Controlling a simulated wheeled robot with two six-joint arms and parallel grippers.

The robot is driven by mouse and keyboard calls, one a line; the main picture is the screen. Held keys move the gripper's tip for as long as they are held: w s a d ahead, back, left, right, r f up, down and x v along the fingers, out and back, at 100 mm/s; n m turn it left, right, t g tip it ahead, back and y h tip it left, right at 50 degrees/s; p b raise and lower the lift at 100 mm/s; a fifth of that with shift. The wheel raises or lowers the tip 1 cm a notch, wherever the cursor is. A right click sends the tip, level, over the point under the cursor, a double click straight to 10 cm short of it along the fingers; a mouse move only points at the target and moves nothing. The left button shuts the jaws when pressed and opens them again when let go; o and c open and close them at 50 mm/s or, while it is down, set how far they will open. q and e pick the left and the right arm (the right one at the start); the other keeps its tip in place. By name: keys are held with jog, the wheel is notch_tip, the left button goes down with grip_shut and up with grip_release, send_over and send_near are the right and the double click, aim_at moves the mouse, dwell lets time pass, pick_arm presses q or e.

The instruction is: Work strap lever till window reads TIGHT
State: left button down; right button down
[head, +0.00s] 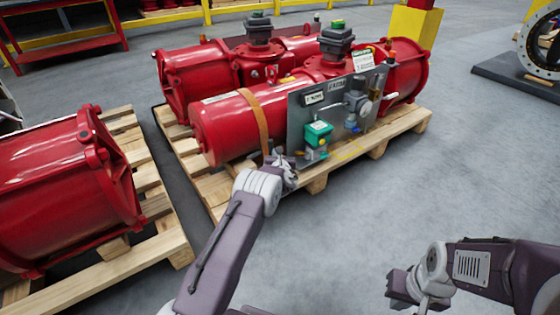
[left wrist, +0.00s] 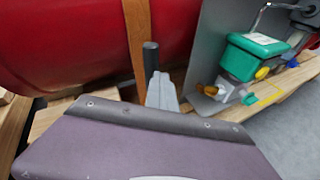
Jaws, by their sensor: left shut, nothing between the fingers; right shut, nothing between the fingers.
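An orange-brown strap (head: 262,122) runs over the red actuator cylinder (head: 222,128) on the pallet; it also shows in the left wrist view (left wrist: 138,35). A dark upright handle, apparently the strap lever (left wrist: 151,57), stands beside the strap's lower part. My left gripper (head: 281,165) is shut and empty, low at the cylinder's front. Its pale grey fingers (left wrist: 162,92) appear just in front of the handle; I cannot tell whether they touch it. No window reading TIGHT is legible. My right gripper (head: 400,288) is shut and empty over the floor, far from the strap.
A grey panel (head: 296,118) with a green box (head: 318,133) and fittings stands right of the strap, close to my left gripper. The wooden pallet (head: 375,143) lies beneath. Another red cylinder (head: 65,190) is at left.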

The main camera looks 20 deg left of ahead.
pick_arm(q)
jog(key=shift+w+a+r, duration=0.1)
jog(key=shift+a+r, duration=0.1)
dwell(0.6)
jog(key=s+d+f+p, duration=0.1)
jog(key=s+d+f, duration=0.2)
jog(key=s+d, duration=0.1)
jog(key=shift+s+d, duration=0.2)
jog(key=shift+d, duration=0.65)
dwell(0.4)
jog(key=s+d, duration=0.1)
jog(key=s+d+f, duration=0.1)
jog(key=d+f, duration=0.1)
jog(key=shift+s+d, duration=0.35)
jog(key=shift+s, duration=0.05)
jog(key=shift+r, duration=0.1)
dwell(0.6)
